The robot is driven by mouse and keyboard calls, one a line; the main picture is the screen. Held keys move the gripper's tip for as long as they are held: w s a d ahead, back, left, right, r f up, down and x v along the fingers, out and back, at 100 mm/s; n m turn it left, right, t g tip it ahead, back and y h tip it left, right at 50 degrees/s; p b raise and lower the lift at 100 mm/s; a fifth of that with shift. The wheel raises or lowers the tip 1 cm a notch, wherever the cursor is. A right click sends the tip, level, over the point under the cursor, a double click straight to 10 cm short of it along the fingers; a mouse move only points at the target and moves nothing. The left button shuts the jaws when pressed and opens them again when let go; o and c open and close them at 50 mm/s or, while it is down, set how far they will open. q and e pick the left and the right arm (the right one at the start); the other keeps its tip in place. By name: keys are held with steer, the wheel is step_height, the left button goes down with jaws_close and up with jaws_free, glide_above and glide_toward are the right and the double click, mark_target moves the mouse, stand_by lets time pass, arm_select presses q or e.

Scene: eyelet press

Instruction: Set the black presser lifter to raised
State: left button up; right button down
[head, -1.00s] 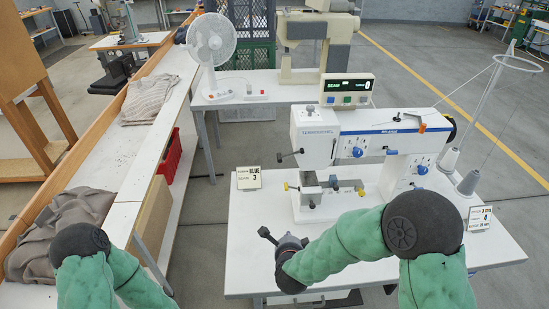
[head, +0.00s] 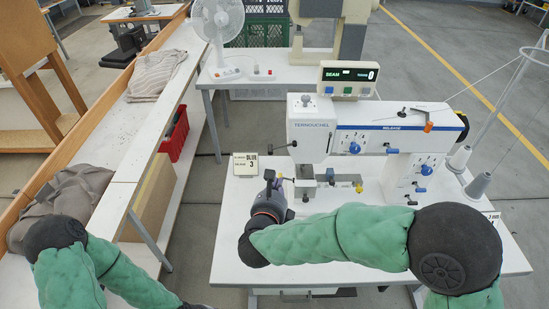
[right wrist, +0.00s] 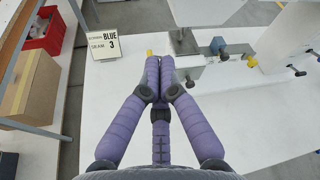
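The white sewing machine (head: 310,135) stands on the white table. A thin lever with a black knob (head: 270,148), which looks like the black presser lifter, sticks out left from the machine's head and dips slightly at its knob end. My right gripper (head: 273,180) is just below that knob, with a visible gap. In the right wrist view its purple fingers (right wrist: 160,63) are together at the tips with nothing seen between them. I cannot pick out the lifter surely in that view. My left arm is at the lower left; its gripper is out of frame.
A sign reading BLUE 3 (head: 245,164) stands left of the gripper and also in the right wrist view (right wrist: 112,44). The thread stand and spools (head: 478,184) are right. The table's front left is clear.

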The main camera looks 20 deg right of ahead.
mark_target(281, 147)
steer(key=b+x, duration=0.2)
steer(key=x, duration=0.8)
steer(key=shift+w+a+r+p, duration=0.2)
steer(key=shift+a+r, duration=0.35)
steer(key=shift+r, duration=0.3)
steer(key=shift+w+a+r+p, duration=0.15)
steer(key=shift+a+r, duration=0.35)
steer(key=shift+r, duration=0.3)
